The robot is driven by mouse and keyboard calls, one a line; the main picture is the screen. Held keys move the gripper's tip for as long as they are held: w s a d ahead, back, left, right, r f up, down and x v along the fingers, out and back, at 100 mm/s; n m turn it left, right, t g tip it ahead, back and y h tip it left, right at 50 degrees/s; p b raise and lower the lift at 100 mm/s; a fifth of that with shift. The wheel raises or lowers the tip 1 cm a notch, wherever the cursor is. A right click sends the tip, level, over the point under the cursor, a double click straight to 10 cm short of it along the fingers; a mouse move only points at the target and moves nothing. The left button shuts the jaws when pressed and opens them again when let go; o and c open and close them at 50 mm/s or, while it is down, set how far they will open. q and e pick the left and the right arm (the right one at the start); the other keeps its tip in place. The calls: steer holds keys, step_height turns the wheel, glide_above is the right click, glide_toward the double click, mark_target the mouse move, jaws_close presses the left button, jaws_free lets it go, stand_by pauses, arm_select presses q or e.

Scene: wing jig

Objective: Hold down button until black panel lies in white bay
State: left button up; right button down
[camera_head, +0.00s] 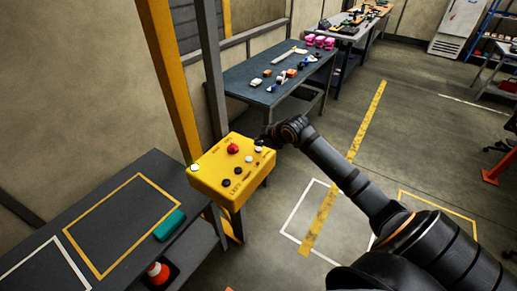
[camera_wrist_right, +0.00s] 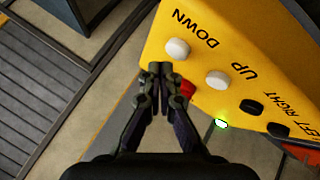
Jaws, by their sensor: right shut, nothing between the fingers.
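A yellow control box (camera_head: 215,172) hangs by the post in the head view. In the right wrist view the box (camera_wrist_right: 225,40) has a white DOWN button (camera_wrist_right: 177,50), a white UP button (camera_wrist_right: 217,80), black buttons (camera_wrist_right: 252,106) and a partly hidden red button (camera_wrist_right: 187,88). My right gripper (camera_wrist_right: 160,68) is shut and empty, its tips right beside the DOWN button; I cannot tell whether they touch it. A white outlined bay (camera_head: 288,234) is on the floor; another white outline (camera_head: 40,248) is on the left bench. I cannot make out a black panel. My left gripper is not in view.
A small lamp (camera_wrist_right: 221,123) on the box glows green. A dark bench (camera_head: 150,168) at left carries a yellow outline and a teal block (camera_head: 170,225). A cone (camera_head: 158,273) stands below. A workbench (camera_head: 235,75) with small parts is behind.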

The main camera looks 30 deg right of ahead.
mark_target(260, 149)
stand_by(0.5)
steer(key=shift+f, duration=0.4)
steer(key=shift+f, duration=0.5)
stand_by(1.5)
stand_by(1.9)
steer(key=shift+r+p, duration=0.75)
steer(key=shift+r, duration=0.15)
step_height(260, 149, up, 5)
steer(key=p, duration=0.5)
steer(key=shift+r, duration=0.15)
stand_by(0.5)
